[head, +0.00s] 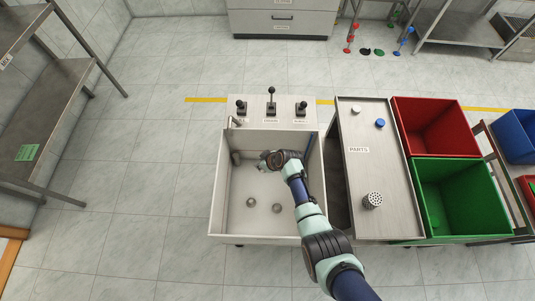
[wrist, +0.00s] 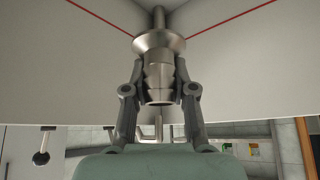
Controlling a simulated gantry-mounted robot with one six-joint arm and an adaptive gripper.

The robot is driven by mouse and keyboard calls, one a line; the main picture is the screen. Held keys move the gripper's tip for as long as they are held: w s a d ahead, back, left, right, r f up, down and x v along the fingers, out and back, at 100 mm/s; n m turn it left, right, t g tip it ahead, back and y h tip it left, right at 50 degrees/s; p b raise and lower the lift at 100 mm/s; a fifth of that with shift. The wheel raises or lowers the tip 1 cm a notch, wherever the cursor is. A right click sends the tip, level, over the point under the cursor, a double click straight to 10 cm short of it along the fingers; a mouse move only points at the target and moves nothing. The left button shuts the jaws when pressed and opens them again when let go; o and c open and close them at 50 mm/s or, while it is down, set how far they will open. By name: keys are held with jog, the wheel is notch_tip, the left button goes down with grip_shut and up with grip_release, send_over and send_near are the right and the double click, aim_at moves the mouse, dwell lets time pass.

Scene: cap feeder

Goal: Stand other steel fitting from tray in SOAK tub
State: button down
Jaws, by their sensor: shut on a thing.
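My gripper (head: 265,161) is inside the white tub (head: 225,205), near its back wall in the head view. In the wrist view my gripper (wrist: 160,88) is shut on a steel fitting (wrist: 159,44), with a finger on each side of its ribbed body. Its wide flange and narrow stem point away from the palm, toward a corner of pale walls with a red line. The head view does not show the held fitting clearly. The steel tray (head: 365,220) marked PARTS stands right of the tub; I see no like fitting on it.
Two small round grey things (head: 251,202) (head: 277,208) are on the tub floor. A perforated steel cylinder (head: 373,200), a white cap (head: 356,109) and a blue cap (head: 380,124) are on the tray. Red (head: 435,112) and green (head: 450,185) bins adjoin it. Levers (head: 271,100) stand behind the tub.

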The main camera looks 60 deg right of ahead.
send_over(273, 181)
jog(key=s, duration=0.2)
notch_tip(273, 181, down, 4)
jog(key=r, duration=0.1)
jog(key=shift+m+h, duration=0.3)
jog(key=shift+m, duration=0.1)
jog(key=f+b, duration=0.8)
jog(key=f, duration=0.2)
jog(key=f+b, duration=0.9)
jog(key=f, duration=0.2)
jog(key=shift+w+a, duration=0.2)
jog(key=shift+r, duration=0.25)
jog(key=shift+f, duration=0.2)
jog(key=c, duration=1)
grip_release()
jog(key=shift+o, duration=0.2)
jog(key=shift+r, duration=0.1)
